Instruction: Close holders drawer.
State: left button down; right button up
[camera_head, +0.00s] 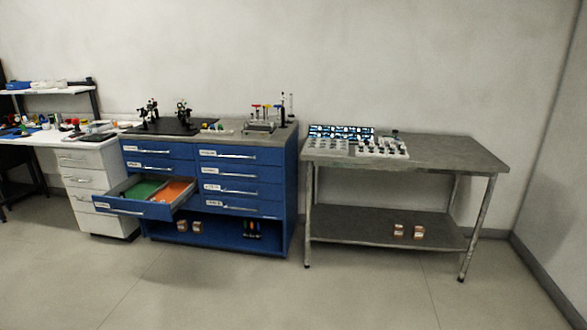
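A blue drawer cabinet (292,190) stands against the wall, left of the middle. The other drawers of the cabinet look shut. Neither of my grippers is in view.
A grey metal table (450,155) with a lower shelf stands right of the cabinet. A white drawer unit (93,185) under a white bench stands to the left. The cabinet's open bottom shelf (215,238) holds small boxes. The floor in front (240,290) is clear.

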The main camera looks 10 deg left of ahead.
aim_at(138, 190)
jog(key=i+j+u, duration=0.1)
jog(key=i+u, duration=0.3)
jog(key=i, duration=0.15)
jog(key=i+u, duration=0.4)
jog(key=i+l+u, duration=0.4)
jog(key=i, duration=0.2)
jog(key=i+j, duration=0.2)
jog(key=i, duration=0.35)
jog(key=i+j+u, duration=0.15)
jog(key=i, duration=0.35)
